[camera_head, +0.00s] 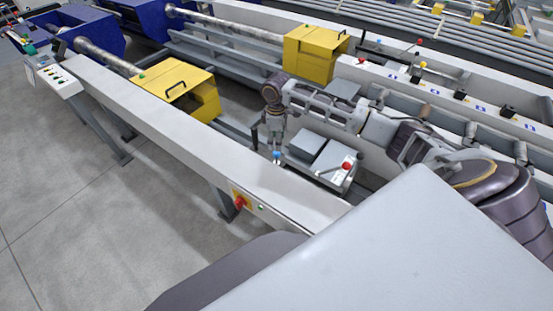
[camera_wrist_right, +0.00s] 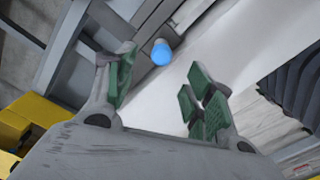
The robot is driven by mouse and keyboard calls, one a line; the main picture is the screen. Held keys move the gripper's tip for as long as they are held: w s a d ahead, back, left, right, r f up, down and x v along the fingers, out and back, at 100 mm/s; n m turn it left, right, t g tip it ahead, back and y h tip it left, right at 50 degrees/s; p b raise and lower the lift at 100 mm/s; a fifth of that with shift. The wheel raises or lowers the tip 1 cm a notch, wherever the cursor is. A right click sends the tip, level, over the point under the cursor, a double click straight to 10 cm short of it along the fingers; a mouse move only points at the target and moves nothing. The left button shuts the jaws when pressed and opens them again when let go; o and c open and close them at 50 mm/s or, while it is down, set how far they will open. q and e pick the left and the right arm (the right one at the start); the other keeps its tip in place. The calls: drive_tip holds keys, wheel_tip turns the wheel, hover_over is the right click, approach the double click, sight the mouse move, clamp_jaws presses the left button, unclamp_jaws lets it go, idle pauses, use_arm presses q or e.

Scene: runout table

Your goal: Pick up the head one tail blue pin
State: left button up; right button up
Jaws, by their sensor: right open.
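The blue pin (camera_head: 276,155) stands on the white rail (camera_head: 300,194) in the head view, just below my right gripper (camera_head: 277,147). In the right wrist view the round blue top of the pin (camera_wrist_right: 161,53) shows just beyond the fingertips, between the lines of the two fingers and nearer the left one. My right gripper (camera_wrist_right: 160,84) is open, with green pads on both fingers and nothing held between them. The fingers are apart from the pin in that view. My left gripper is in neither view.
A yellow box (camera_head: 178,88) straddles the near rail, and another yellow box (camera_head: 315,50) stands farther back. A grey block with a red knob (camera_head: 347,166) is right of my right gripper. A red switch (camera_head: 240,202) is on the rail's front. Open floor lies left.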

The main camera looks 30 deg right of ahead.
sight(277, 153)
drive_tip(key=shift+f, duration=1.55)
drive_tip(key=shift+f, duration=0.1)
drive_tip(key=shift+s+f, duration=0.15)
drive_tip(key=shift+f, duration=2.35)
clamp_jaws()
drive_tip(key=shift+r, duration=0.1)
drive_tip(key=shift+r, duration=4.95)
